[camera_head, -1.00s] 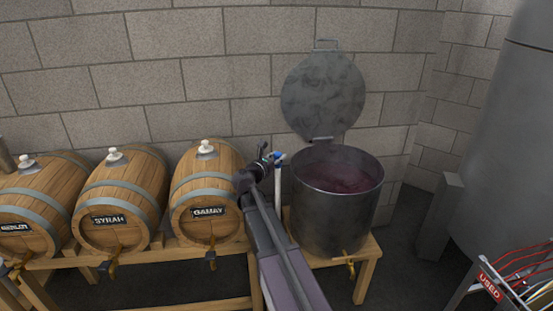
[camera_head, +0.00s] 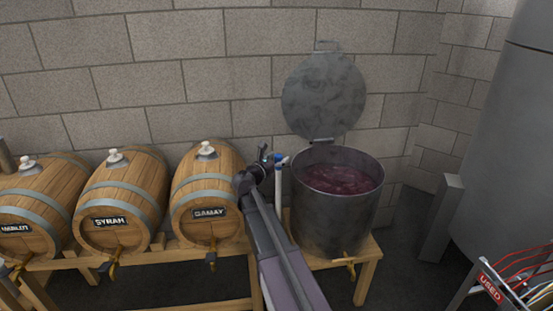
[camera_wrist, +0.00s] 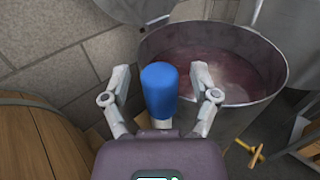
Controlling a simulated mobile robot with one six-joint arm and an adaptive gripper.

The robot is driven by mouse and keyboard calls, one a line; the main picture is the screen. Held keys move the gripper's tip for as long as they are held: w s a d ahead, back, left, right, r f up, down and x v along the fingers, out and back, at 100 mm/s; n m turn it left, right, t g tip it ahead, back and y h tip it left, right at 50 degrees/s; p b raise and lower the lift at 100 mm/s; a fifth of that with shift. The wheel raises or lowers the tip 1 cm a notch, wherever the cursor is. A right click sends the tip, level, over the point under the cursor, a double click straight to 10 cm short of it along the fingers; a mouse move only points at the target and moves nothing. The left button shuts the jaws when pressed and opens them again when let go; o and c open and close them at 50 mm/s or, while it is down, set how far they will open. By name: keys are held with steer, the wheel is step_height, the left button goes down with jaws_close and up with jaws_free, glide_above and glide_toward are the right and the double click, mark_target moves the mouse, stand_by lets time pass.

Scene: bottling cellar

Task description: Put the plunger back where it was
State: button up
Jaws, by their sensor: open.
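The plunger stands upright just left of the steel vat, its white shaft (camera_head: 279,187) and blue grip (camera_head: 282,158) showing in the head view. Its foot, and what it rests in, are hidden behind my arm. In the wrist view the blue grip (camera_wrist: 160,88) stands between the spread fingers of my gripper (camera_wrist: 161,74), with a gap on each side. My gripper (camera_head: 271,156) is open and close to the grip in the head view. The vat (camera_head: 335,220) is open and holds dark red wine (camera_head: 342,178).
The vat's round lid (camera_head: 323,97) is raised against the block wall. The Gamay barrel (camera_head: 207,190) lies close on the left, with the Syrah barrel (camera_head: 122,195) beyond. A brass tap (camera_head: 347,262) sticks out of the vat's front. A rack marked USED (camera_head: 490,286) stands lower right.

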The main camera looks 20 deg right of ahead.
steer(key=v, duration=1.2)
stand_by(0.5)
steer(key=s+a+f+m+g+y, duration=0.1)
steer(key=s+f+m+g+y, duration=0.45)
steer(key=s+f+m, duration=0.55)
steer(key=s+a+f+m+g+y, duration=0.3)
steer(key=s+a+f+m+y, duration=0.4)
steer(key=a+m, duration=0.5)
steer(key=s+y, duration=0.2)
steer(key=y, duration=0.1)
steer(key=shift+f+m, duration=0.3)
steer(key=shift+m, duration=0.1)
steer(key=shift+s, duration=0.15)
